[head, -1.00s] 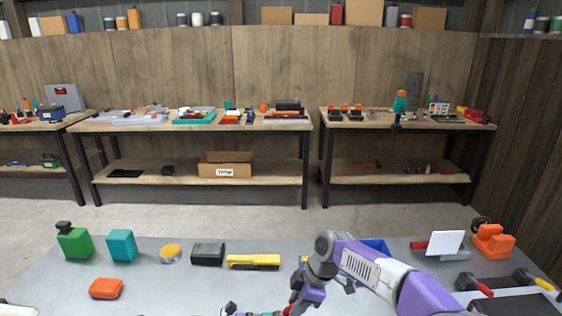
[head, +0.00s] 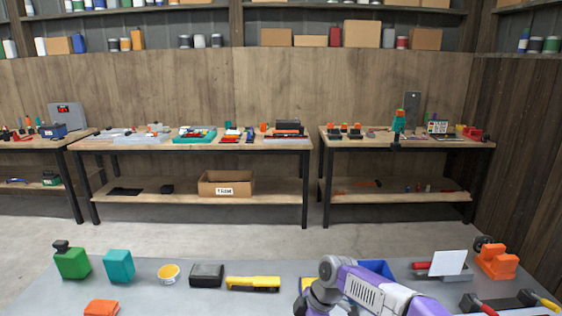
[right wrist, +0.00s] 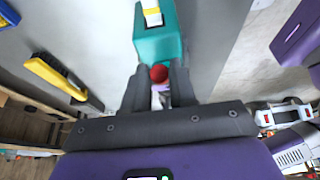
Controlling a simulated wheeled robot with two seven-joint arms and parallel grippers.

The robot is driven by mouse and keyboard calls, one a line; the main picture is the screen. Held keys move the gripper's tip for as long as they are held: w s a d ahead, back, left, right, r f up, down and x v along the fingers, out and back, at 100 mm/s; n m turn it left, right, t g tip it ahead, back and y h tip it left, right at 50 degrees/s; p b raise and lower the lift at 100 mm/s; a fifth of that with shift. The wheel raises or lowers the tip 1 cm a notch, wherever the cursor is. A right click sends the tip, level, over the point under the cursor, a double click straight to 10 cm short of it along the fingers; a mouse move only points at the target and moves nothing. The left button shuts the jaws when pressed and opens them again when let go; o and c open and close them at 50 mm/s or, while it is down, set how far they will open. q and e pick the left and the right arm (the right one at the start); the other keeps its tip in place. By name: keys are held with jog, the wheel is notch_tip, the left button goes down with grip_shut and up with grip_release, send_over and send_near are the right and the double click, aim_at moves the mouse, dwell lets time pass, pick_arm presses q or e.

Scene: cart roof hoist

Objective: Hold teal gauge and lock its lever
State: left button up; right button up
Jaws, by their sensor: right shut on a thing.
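The teal gauge (right wrist: 157,38) is in the right wrist view, a teal block with a white and yellow piece on top, just past my right fingertips. A red round knob (right wrist: 159,74) sits at its near end. My right gripper (right wrist: 158,88) has its dark fingers on either side of this knob and is shut on it. How the knob joins the gauge is partly hidden by the fingers. In the head view my right arm reaches down past the bottom edge, so its fingertips and this gauge are out of that picture. My left gripper does not show clearly in either view.
The grey table holds a green canister (head: 72,263), a teal block (head: 118,266), a yellow-topped tin (head: 168,273), a dark box (head: 207,274), a yellow tool (head: 252,284) and an orange item (head: 101,307). A blue bin (head: 377,268) and an orange device (head: 496,262) stand right.

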jog(key=shift+d+f, duration=0.2)
jog(key=shift+f, duration=0.25)
jog(key=shift+d+f, duration=0.15)
jog(key=shift+f, duration=0.3)
dwell(0.3)
jog(key=shift+d+f, duration=0.1)
jog(key=o, duration=0.8)
jog(key=shift+o, duration=0.3)
